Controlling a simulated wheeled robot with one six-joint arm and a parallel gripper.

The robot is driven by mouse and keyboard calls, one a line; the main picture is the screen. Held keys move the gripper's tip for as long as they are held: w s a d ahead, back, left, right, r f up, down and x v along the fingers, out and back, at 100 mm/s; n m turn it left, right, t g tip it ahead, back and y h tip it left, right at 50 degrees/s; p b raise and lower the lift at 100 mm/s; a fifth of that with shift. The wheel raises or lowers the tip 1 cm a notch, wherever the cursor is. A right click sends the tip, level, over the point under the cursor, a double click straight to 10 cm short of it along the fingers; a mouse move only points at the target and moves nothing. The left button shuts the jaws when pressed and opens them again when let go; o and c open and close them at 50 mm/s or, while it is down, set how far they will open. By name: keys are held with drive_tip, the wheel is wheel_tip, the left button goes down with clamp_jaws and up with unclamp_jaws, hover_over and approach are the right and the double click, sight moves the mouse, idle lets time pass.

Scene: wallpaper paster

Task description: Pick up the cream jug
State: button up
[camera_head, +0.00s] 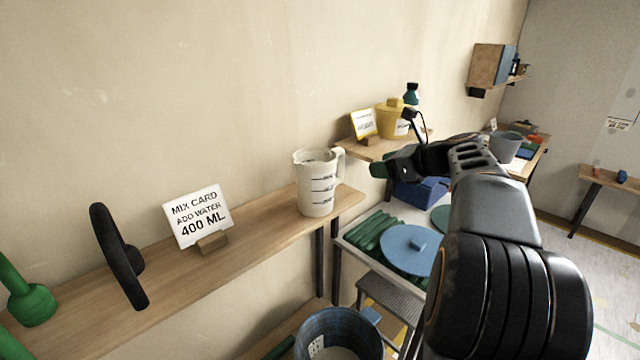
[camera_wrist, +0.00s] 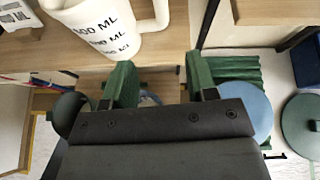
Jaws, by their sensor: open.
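The cream jug (camera_head: 318,183) stands upright near the right end of the wooden wall shelf, with black measuring marks on its side and its handle towards the right. In the wrist view the jug (camera_wrist: 112,30) is at the top left, cut off by the frame edge, with its handle towards the right. My gripper (camera_wrist: 160,72) is open, with two green fingers apart and nothing held between them. The fingertips appear just below the jug in that view and I see no contact. In the head view my gripper (camera_head: 385,168) is to the right of the jug.
A blue bucket (camera_head: 338,335) is below. A yellow pot (camera_head: 394,120) is on another shelf. A blue lid (camera_head: 405,250) lies to the right.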

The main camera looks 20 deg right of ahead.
sight(342, 180)
drive_tip(key=shift+m+t, duration=0.3)
drive_tip(key=shift+m, duration=0.1)
drive_tip(key=shift+r+p+x, duration=0.2)
drive_tip(key=shift+p+x, duration=0.1)
drive_tip(key=shift+x, duration=2.65)
drive_tip(key=shift+r+p+x, duration=0.2)
drive_tip(key=shift+p+x, duration=0.05)
drive_tip(key=shift+x, duration=3.55)
drive_tip(key=shift+r, duration=0.1)
clamp_jaws()
